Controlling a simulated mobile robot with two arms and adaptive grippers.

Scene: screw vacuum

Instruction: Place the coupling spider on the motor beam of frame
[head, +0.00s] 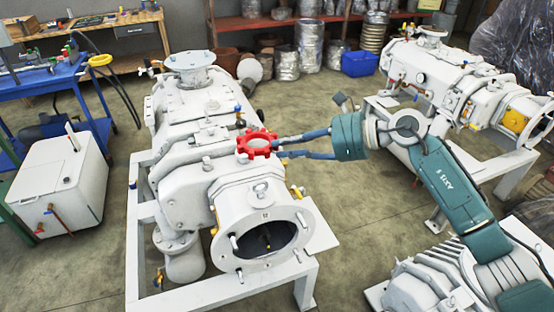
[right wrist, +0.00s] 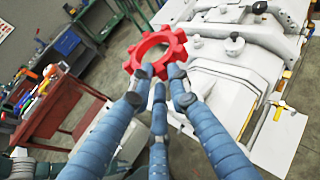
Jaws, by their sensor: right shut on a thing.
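The coupling spider is a red toothed ring (head: 257,143). My right gripper (head: 279,147) is shut on its right edge and holds it over the middle of the white vacuum pump. In the right wrist view the red spider (right wrist: 155,53) sits at the blue fingertips (right wrist: 160,78), with its hole showing. The pump (head: 190,140) rests on a white frame (head: 139,240); its open round flange (head: 262,240) faces the front, below the spider. I cannot tell which part is the motor beam, or whether the spider touches the pump. My left gripper is not in view.
A second white pump (head: 440,75) stands at the back right. A white box tank (head: 60,185) and a blue cart (head: 45,85) are at the left. Shelves with wrapped parts and a blue bin (head: 360,63) line the back. Floor is free between the two pumps.

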